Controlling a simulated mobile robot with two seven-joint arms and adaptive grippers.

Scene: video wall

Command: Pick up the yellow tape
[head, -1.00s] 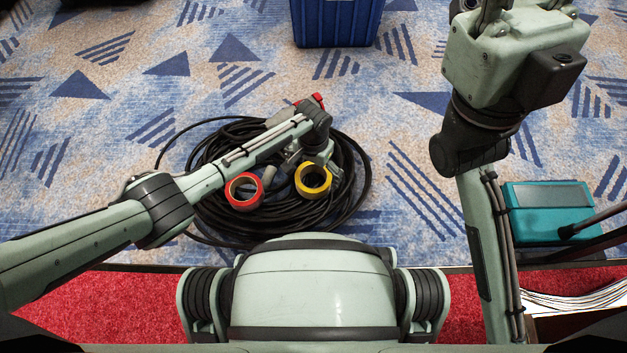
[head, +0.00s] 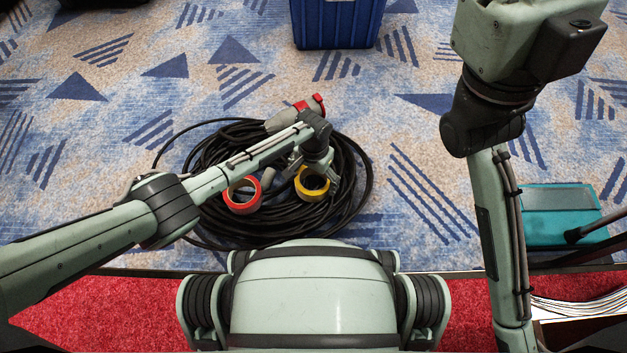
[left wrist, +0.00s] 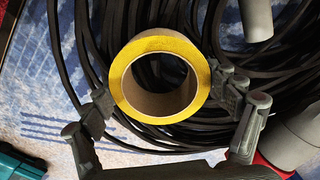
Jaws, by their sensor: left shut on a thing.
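The yellow tape (head: 310,199) is a roll with a brown cardboard core, over the black cable coil in the head view. In the left wrist view the yellow tape (left wrist: 119,82) sits between the fingers of my left gripper (left wrist: 166,98). They are closed on its two sides. In the head view my left gripper (head: 318,174) is above and beside the roll, partly hidden by its own wrist. I cannot tell whether the roll touches the cables. My right gripper is out of view; only its arm shows at the right.
A red tape roll (head: 242,206) lies left of the yellow one on the black cable coil (head: 357,190). A red-and-grey plug (head: 310,103) lies behind my wrist. A blue crate (head: 338,25) stands at the back and a teal case (head: 565,205) at the right.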

